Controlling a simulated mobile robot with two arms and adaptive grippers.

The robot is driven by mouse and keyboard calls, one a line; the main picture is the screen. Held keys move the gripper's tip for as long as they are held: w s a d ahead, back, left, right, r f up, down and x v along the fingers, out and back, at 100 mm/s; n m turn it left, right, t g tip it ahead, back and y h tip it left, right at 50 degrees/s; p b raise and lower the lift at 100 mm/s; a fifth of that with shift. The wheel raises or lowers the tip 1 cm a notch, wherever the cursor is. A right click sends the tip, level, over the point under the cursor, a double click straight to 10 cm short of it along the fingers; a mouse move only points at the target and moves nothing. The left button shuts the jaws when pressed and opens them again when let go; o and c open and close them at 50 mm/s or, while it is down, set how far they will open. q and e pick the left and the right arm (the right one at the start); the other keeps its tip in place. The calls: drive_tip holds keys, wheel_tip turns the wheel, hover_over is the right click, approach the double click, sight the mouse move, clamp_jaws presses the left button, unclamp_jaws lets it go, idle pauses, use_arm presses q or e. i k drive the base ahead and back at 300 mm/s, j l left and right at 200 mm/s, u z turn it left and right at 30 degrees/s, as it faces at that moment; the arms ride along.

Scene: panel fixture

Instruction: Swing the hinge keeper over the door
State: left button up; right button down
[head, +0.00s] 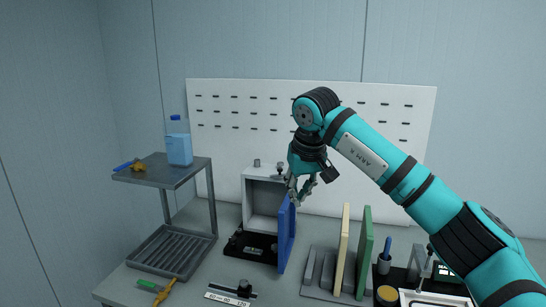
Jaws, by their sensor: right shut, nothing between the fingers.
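A white open-front box (264,204) stands on a black base (251,247) on the bench. Its blue door (286,238) is swung open and points toward me at the box's right side. A small dark piece with a knob (279,171) sits on the box top near the right corner; it looks like the hinge keeper, but I cannot be sure. My right gripper (298,201) points down at the upper edge of the blue door, its fingers shut and empty. I cannot tell whether it touches the door. My left gripper is not in view.
A grey two-tier rack (186,240) with a blue bottle (179,142) stands at left. A cream panel (340,248) and a green panel (364,252) stand upright in a holder right of the door. A white pegboard (230,120) is behind. A small grey knob (256,162) is on the box top.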

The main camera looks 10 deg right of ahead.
sight(279, 169)
drive_tip(key=i, duration=1.3)
